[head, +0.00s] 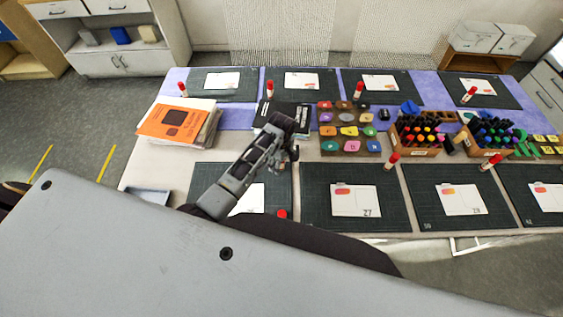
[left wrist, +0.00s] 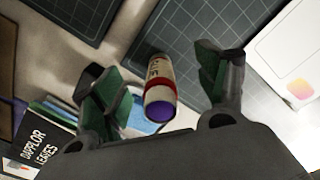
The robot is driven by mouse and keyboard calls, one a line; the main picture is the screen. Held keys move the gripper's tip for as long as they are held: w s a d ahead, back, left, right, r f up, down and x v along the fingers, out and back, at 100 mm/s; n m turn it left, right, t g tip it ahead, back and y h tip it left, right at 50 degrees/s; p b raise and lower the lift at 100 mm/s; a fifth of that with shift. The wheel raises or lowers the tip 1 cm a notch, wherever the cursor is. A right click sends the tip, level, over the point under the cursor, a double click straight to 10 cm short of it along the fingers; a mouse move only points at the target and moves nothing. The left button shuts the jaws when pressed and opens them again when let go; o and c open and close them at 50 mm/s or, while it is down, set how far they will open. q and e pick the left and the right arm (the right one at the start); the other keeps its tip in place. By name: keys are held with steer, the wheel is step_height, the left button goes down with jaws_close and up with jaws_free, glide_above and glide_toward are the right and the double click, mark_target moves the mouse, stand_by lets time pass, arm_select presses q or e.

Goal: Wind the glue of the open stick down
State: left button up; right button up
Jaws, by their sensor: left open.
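The open glue stick (left wrist: 160,90) shows in the left wrist view with a pale labelled body, a red band and a bare purple end turned toward the camera. It is over a dark gridded mat. My left gripper (left wrist: 162,72) is open, with one finger on each side of the stick and a gap to both. In the head view my left gripper (head: 284,128) is over the near middle of the table, beside the black books; I cannot make out the open stick there. My right gripper is not in view.
Black books (head: 290,110) lie close to the gripper. Trays of coloured pieces (head: 350,130) and pen crates (head: 415,150) stand to the right. Red-capped sticks (head: 358,90) stand by the mats. An orange book (head: 178,122) lies on papers at left. Cutting mats line the front edge.

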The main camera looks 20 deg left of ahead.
arm_select(q)
steer(key=shift+r, duration=0.25)
stand_by(0.3)
steer(key=shift+r, duration=3.5)
steer(key=shift+s, duration=0.1)
